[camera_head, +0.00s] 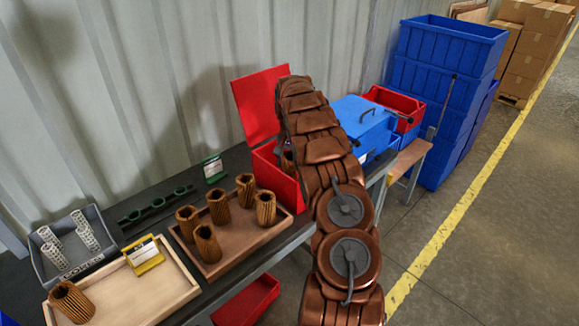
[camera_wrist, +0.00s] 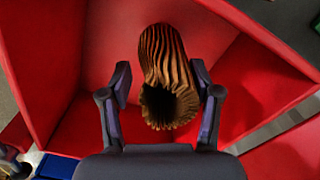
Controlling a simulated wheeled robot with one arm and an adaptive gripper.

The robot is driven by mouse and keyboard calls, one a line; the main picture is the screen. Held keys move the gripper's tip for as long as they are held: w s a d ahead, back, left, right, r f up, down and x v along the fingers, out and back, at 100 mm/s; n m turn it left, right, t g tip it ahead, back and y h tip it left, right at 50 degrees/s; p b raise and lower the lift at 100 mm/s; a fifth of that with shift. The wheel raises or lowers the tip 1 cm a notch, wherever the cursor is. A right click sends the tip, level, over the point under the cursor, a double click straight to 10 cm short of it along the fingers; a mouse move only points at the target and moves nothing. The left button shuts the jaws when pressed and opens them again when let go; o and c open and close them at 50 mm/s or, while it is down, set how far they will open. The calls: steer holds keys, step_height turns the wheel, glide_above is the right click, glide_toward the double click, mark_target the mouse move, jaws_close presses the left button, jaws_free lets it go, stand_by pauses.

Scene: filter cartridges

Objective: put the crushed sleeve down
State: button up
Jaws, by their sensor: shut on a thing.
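The crushed sleeve (camera_wrist: 166,65), a brown pleated tube with a dark open end, shows in the wrist view between the two fingers of my gripper (camera_wrist: 160,80). It looks bent and squeezed out of round. My gripper is shut on it and holds it over the red bin (camera_wrist: 105,45), whose walls surround it in that view. I cannot tell whether the sleeve touches the bin floor. In the head view the red bin (camera_head: 277,180) stands at the right of the tray, its lid (camera_head: 262,103) raised; my arm hides the gripper and most of the bin's right side.
A brown tray (camera_head: 235,245) with several upright pleated sleeves stands left of the bin. A pale tray (camera_head: 130,300) holds one sleeve and a yellow card holder (camera_head: 145,256). A grey bin (camera_head: 50,270) holds white perforated tubes. A blue box (camera_head: 362,122) stands behind my arm.

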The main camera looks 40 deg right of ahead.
step_height(320, 180, down, 2)
steer(key=shift+p, duration=0.45)
steer(key=shift+f, duration=0.3)
steer(key=shift+f, duration=0.2)
steer(key=o, duration=1.2)
steer(key=shift+r, duration=0.1)
step_height(320, 180, up, 12)
steer(key=b, duration=0.4)
steer(key=shift+b, duration=0.3)
steer(key=shift+r, duration=0.15)
